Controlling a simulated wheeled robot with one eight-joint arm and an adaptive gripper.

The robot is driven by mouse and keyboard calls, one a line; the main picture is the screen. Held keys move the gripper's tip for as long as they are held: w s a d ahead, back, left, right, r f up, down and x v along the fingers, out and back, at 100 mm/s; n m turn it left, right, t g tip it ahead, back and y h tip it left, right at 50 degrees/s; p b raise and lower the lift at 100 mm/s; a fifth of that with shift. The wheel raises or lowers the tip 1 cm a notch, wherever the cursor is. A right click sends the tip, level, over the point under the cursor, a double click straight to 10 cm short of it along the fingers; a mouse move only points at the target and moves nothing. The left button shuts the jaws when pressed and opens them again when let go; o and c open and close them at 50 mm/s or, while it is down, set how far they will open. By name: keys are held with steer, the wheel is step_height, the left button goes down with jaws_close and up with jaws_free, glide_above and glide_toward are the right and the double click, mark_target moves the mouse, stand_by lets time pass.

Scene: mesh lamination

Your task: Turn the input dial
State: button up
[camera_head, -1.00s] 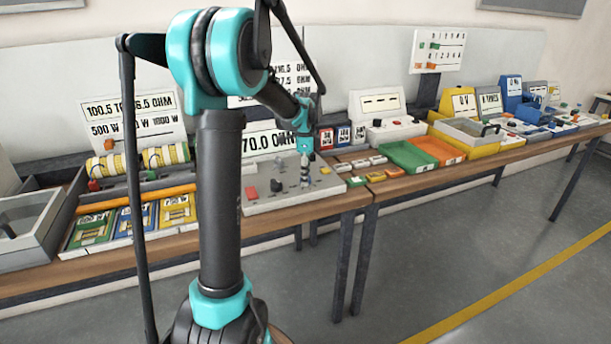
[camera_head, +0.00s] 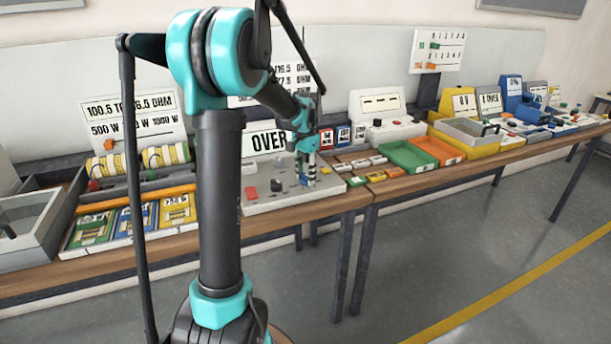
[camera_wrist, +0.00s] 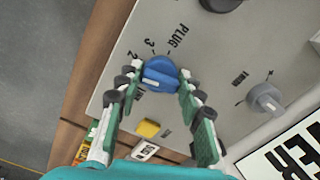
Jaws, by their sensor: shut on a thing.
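A blue dial (camera_wrist: 161,72) with a white pointer line sits on the grey panel (camera_wrist: 120,35) in the wrist view. Labels "PLUG", "3" and "2" are printed around it. My gripper (camera_wrist: 158,80) has one finger on each side of the dial and is shut on it. In the head view, my gripper (camera_head: 307,172) points down at the right part of the grey instrument box (camera_head: 262,205), where its fingers partly hide the dial. The display (camera_head: 268,140) behind it reads "OVER", with its right end hidden by my arm.
In the wrist view, a grey knob (camera_wrist: 264,98) is right of the dial, a black knob (camera_wrist: 221,3) above it, and a yellow button (camera_wrist: 148,128) below. Small blocks, a green tray (camera_head: 408,156) and an orange tray (camera_head: 441,149) stand right of the box.

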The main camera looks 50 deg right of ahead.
mark_target(306, 174)
steer(key=n, duration=0.5)
steer(key=shift+n, duration=0.3)
stand_by(0.4)
steer(key=o, duration=1.1)
step_height(306, 174, up, 12)
stand_by(0.5)
